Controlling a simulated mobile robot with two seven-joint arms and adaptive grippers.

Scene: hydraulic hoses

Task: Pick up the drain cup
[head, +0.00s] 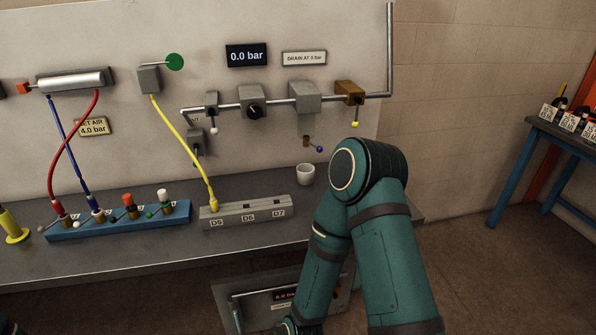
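The drain cup (306,175) is a small white cup standing upright on the grey bench top. The right gripper is out of the frame. The left gripper is also out of view; only a sliver of teal shows in the bottom left corner.
The grey block (248,212) holds a yellow hose end. A blue manifold (118,222) with several coloured fittings stands left of it. A pipe (230,106) with valves runs along the panel above. A blue side table (568,140) stands at right. Bench space before the cup is clear.

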